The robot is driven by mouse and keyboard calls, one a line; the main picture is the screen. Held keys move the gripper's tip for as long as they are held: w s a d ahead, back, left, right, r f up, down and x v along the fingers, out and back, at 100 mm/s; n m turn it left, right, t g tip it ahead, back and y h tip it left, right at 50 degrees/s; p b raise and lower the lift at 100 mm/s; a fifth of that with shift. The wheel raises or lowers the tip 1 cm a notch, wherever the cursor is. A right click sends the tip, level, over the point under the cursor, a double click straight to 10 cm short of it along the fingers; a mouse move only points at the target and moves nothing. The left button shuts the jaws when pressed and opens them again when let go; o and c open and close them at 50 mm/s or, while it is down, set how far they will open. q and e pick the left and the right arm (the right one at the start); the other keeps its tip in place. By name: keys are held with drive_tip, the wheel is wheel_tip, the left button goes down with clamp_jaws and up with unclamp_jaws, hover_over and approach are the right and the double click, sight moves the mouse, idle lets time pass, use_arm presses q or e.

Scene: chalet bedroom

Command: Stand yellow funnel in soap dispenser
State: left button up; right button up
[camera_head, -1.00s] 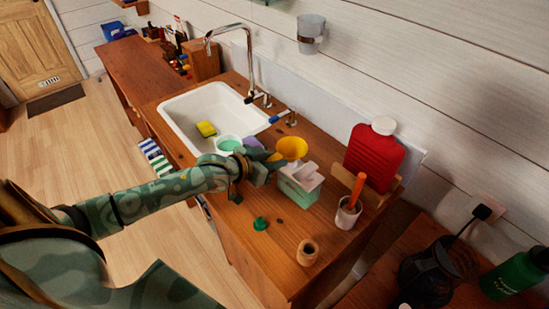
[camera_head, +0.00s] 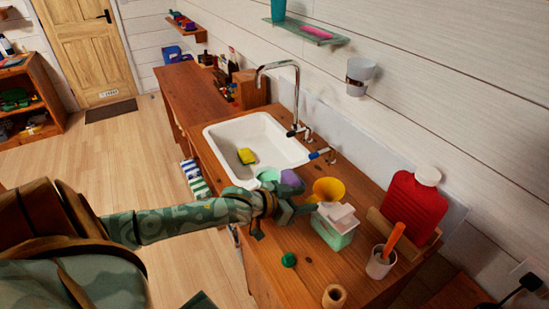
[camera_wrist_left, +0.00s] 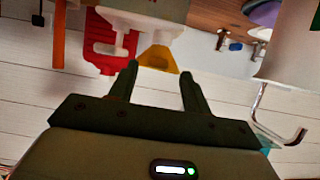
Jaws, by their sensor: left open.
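The yellow funnel (camera_head: 328,190) shows at the back left edge of the soap dispenser (camera_head: 335,238), a pale green box with a white top, on the wooden counter. I cannot tell whether its spout is in the dispenser's opening or behind it. My left gripper (camera_head: 308,207) is open and empty, just left of the funnel and dispenser. In the left wrist view the picture is upside down, and the funnel (camera_wrist_left: 159,60) shows beyond the two apart fingertips (camera_wrist_left: 160,75), with the white dispenser top beside it. My right gripper is out of view.
A red bottle (camera_head: 413,203) stands behind the dispenser, and a white cup (camera_head: 380,262) with an orange handle stands to its right. A green cap (camera_head: 289,259) and a wooden ring (camera_head: 334,297) lie in front. The white sink (camera_head: 225,141) holds a yellow sponge (camera_head: 246,156).

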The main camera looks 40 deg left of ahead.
use_arm(q)
drive_tip(key=p+v, duration=0.3)
drive_tip(key=v, duration=1)
